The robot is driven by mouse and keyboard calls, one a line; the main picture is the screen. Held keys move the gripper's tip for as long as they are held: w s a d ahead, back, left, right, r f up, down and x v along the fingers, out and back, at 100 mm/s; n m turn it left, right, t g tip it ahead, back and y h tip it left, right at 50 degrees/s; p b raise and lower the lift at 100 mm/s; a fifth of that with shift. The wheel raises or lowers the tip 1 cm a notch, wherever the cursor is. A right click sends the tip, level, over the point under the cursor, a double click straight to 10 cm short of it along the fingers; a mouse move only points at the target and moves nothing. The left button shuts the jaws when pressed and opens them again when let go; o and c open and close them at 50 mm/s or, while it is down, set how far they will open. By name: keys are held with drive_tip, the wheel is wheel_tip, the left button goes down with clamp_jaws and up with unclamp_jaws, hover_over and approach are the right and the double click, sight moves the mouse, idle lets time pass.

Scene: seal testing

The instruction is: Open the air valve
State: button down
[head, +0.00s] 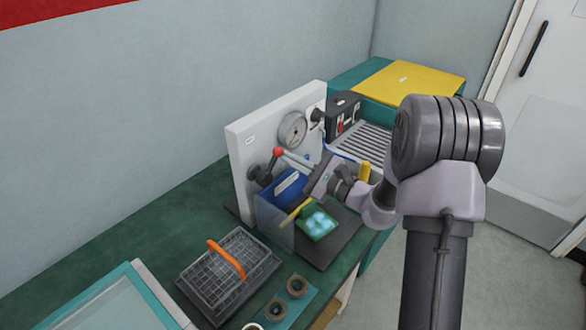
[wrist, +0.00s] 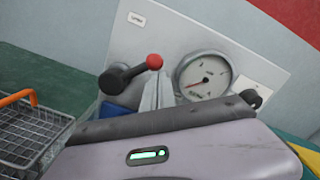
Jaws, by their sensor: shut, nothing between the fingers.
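A black lever (head: 262,172) with a red ball knob (head: 278,152) is on the white upright panel (head: 240,165). The lever (wrist: 124,76) and its red knob (wrist: 154,61) also show in the wrist view, with the lever slanting up to the right. A round gauge (head: 293,130) and a small black knob (head: 317,116) sit further right on the panel. No readable label tells which one is the air valve. My gripper (head: 288,157) is shut and empty, its fingertips close to the red knob. In the wrist view, the fingertips (wrist: 158,83) appear just below it; contact is unclear.
A blue block (head: 290,187), a clear guard (head: 274,222) and a glowing green pad (head: 318,225) are below my gripper. A wire basket (head: 215,262) with an orange handle stands front left. A black box (head: 342,113) with switches stands right of the panel.

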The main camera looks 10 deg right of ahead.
drive_tip(key=shift+s+a+r+b, duration=0.25)
drive_tip(key=shift+s+a+r, duration=0.35)
drive_tip(key=shift+a+r, duration=0.3)
drive_tip(key=shift+s+a+r+b, duration=0.2)
drive_tip(key=shift+s+a+r, duration=0.35)
drive_tip(key=shift+a+r, duration=0.3)
drive_tip(key=shift+r, duration=0.15)
approach(280, 155)
drive_tip(key=d, duration=0.2)
drive_tip(key=d+r, duration=0.1)
drive_tip(key=shift+s+d+p, duration=0.15)
drive_tip(key=shift+s+p, duration=0.2)
